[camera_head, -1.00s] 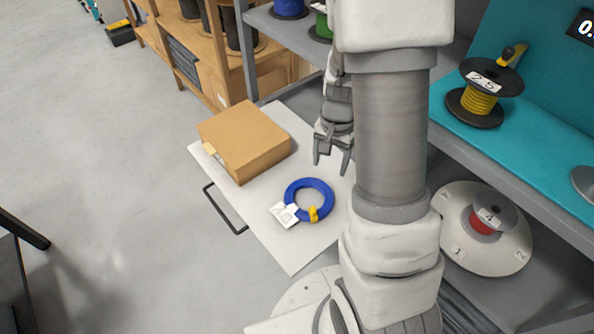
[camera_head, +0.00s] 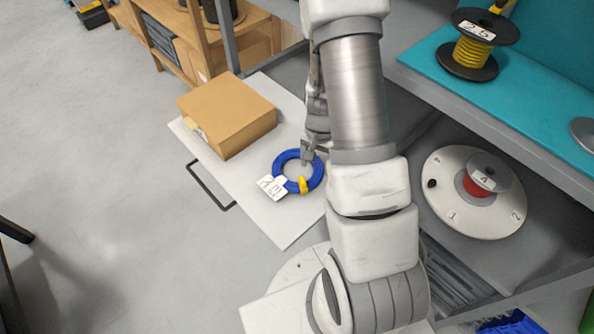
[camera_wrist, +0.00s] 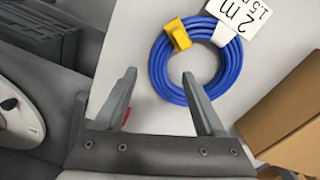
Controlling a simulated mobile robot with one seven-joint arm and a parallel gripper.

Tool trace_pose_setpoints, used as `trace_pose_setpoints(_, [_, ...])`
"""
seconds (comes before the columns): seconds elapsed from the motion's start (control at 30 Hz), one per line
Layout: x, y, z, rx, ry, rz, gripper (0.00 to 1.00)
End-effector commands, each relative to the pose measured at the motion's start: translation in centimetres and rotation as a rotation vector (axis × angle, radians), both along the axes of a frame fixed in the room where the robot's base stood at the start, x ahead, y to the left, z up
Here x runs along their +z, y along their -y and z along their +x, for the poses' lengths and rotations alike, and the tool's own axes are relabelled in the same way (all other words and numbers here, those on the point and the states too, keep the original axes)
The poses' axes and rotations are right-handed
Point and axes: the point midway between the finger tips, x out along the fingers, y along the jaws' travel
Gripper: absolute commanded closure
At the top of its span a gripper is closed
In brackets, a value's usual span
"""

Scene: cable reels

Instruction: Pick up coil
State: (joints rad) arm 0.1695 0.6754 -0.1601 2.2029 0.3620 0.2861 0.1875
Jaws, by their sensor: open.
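The blue coil (camera_head: 281,163) lies flat on a white pull-out board, with a yellow tie and a white paper tag on it. In the wrist view the coil (camera_wrist: 158,69) shows its tag at the top right and the yellow tie at its upper left. My gripper (camera_head: 309,154) is open over the coil's upper right side. In the wrist view my gripper (camera_wrist: 158,78) has one finger over the coil's near ring and the other outside the coil to the left. Nothing is between the fingers except part of the ring below. The exact height gap is hard to tell.
A cardboard box (camera_head: 226,115) stands on the white board (camera_head: 283,228) beyond the coil; it also shows close to the right finger in the wrist view (camera_wrist: 285,115). A white turntable with a red reel (camera_head: 475,190) is on the right. A yellow cable reel (camera_head: 472,52) stands on the teal shelf.

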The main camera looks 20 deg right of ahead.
Motion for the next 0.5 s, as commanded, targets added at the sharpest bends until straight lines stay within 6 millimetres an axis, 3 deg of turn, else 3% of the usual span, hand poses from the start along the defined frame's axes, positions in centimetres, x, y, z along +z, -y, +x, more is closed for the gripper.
trace_pose_setpoints(0.3, [-4.6,0.3,-0.2,0.000,-0.003,0.001,0.28])
trace_pose_setpoints(0.5, [-4.8,0.3,-0.1,0.000,0.000,0.000,0.28])
